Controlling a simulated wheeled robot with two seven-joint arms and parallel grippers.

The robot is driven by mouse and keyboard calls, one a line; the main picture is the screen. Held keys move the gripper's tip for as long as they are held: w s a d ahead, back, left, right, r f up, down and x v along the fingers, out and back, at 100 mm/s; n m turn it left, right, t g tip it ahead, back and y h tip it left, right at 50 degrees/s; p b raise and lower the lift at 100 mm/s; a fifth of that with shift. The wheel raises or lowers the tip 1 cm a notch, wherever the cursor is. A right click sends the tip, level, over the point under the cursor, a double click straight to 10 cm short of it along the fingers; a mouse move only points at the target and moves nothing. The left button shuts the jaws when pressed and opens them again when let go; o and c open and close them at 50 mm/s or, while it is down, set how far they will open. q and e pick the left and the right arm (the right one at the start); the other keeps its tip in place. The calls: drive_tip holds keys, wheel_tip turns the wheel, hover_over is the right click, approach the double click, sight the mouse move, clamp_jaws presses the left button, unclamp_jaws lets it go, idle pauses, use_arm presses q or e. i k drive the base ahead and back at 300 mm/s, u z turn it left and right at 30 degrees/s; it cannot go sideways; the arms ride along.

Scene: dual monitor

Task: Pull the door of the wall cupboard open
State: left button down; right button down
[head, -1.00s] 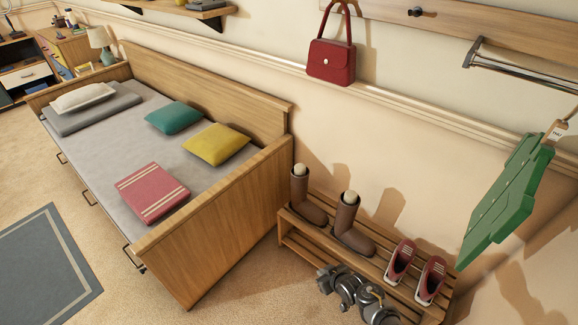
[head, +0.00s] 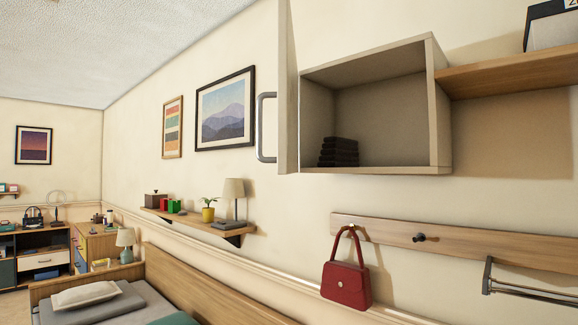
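The wall cupboard (head: 439,105) hangs on the wall in the upper right half of the head view. Its door (head: 288,95) stands open, swung out from the left side of the box and seen nearly edge-on. A grey bar handle (head: 262,128) is on the door's left-hand face. The inside shows, with a stack of dark folded items (head: 338,152) on its floor. The top of the door is cut off by the frame. Neither of my grippers is in view, and nothing is seen touching the door or handle.
A wooden shelf (head: 510,77) adjoins the cupboard on the right. Below, a red handbag (head: 346,284) hangs from a peg rail (head: 460,243) with a metal rack (head: 525,288). Left are a small wall shelf (head: 190,221), framed pictures (head: 226,108) and a bed (head: 190,275).

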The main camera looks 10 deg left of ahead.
sight(287, 94)
drive_tip(key=u, duration=1.5)
drive_tip(key=i, duration=0.75)
drive_tip(key=z, duration=1.6)
